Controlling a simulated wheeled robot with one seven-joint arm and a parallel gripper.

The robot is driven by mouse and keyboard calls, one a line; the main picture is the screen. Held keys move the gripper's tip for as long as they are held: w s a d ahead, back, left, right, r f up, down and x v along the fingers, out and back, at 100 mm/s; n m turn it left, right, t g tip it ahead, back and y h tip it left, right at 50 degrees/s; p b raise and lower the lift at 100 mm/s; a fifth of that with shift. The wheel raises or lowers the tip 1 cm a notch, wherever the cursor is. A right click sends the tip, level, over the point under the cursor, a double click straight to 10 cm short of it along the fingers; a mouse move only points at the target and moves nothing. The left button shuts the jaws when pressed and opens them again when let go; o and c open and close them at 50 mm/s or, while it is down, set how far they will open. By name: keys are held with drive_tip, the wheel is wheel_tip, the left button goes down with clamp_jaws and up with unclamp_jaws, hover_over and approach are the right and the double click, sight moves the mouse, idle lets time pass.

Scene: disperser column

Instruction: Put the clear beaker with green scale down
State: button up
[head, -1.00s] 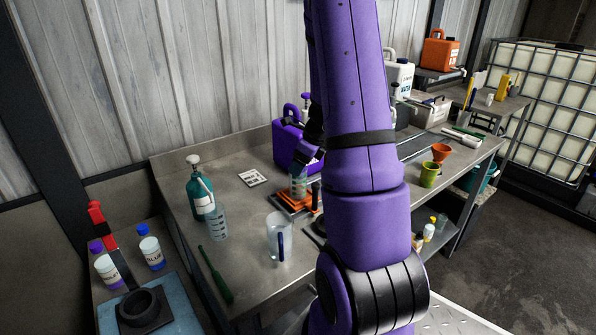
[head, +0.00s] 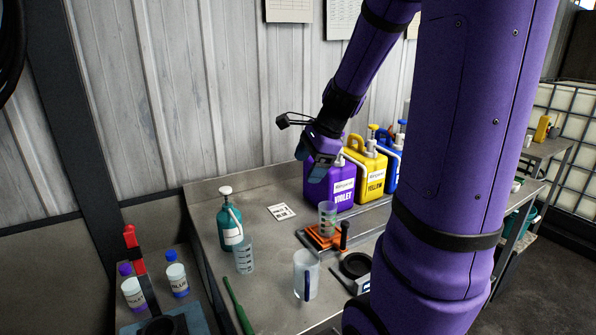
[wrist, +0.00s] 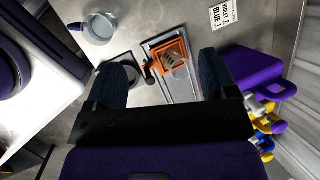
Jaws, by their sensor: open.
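The clear beaker with green scale (head: 327,219) stands upright on an orange holder (head: 314,240) on the bench. From above it shows in the wrist view (wrist: 174,59), inside the orange holder's frame (wrist: 158,49). My gripper (head: 317,172) is above the beaker, pointing down and apart from it. In the wrist view my gripper (wrist: 162,62) has its two dark fingers wide apart, with nothing between them but the view of the holder and beaker below.
Violet (head: 341,190) and yellow (head: 371,170) jugs stand behind the holder. A clear pitcher (head: 305,272), another beaker (head: 244,256), a teal bottle (head: 229,222) and a green tool (head: 238,305) are on the bench. A label card (head: 280,212) lies flat, with bare bench around it.

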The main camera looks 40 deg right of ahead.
drive_tip(key=s+a+r+n+h, duration=0.1)
drive_tip(key=s+a+r+n, duration=0.3)
drive_tip(key=s+a+n, duration=0.3)
drive_tip(key=s+a+r+n+t+h, duration=0.1)
drive_tip(key=s+a+r+n, duration=0.4)
drive_tip(key=s+a+n, duration=0.3)
drive_tip(key=a+n, duration=0.3)
drive_tip(key=n, duration=0.4)
drive_tip(key=shift+a, duration=0.3)
